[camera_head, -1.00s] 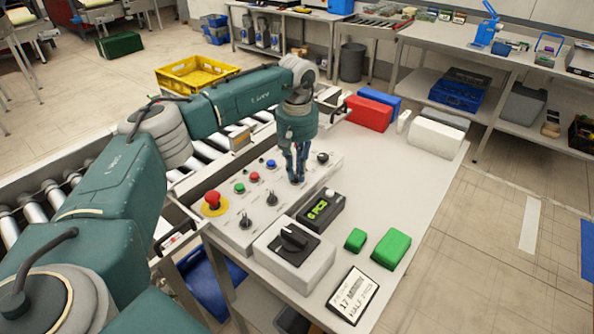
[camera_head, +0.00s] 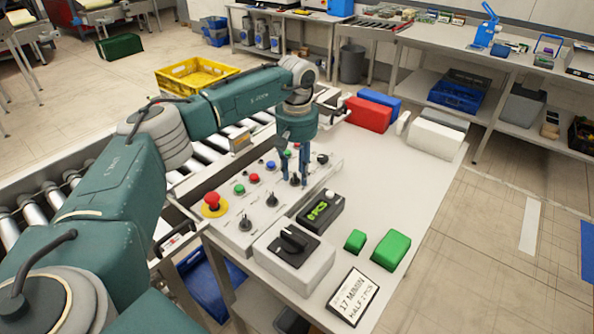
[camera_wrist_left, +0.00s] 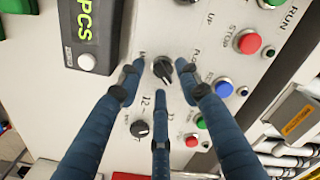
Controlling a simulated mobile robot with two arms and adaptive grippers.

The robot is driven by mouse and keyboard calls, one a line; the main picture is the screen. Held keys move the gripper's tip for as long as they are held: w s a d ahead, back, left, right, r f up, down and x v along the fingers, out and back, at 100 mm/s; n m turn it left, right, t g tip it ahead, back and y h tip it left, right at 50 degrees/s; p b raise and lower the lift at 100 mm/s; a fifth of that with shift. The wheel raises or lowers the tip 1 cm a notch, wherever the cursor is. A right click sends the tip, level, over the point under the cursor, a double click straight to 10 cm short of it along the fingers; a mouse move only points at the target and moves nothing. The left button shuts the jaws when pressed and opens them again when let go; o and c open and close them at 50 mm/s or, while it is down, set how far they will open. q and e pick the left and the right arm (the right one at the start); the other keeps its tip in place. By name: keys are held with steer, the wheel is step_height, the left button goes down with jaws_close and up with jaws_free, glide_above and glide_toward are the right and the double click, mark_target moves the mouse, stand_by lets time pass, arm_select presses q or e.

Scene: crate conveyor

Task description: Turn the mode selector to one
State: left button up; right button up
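The grey control panel (camera_head: 225,231) carries several black selector knobs. My left gripper (camera_head: 295,178) hangs over its far part with its fingers spread. In the wrist view its three blue fingers (camera_wrist_left: 162,92) stand open around one black selector knob (camera_wrist_left: 163,70), with gaps between fingers and knob. That knob also shows below the fingers in the head view (camera_head: 294,181). Its printed labels are partly hidden by the fingers, so I cannot read which setting it points to. Another black knob (camera_wrist_left: 139,128) sits beside the fingers. My right gripper is not in view.
Red, green and blue buttons and a yellow-ringed emergency stop (camera_head: 213,202) share the panel. A black counter display (camera_head: 321,212), a grey box with a rotary switch (camera_head: 294,258) and green blocks (camera_head: 391,250) stand nearby. A roller conveyor (camera_head: 205,157) runs behind.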

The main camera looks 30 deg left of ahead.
arm_select(q)
step_height(320, 180, up, 12)
stand_by(0.6)
stand_by(0.4)
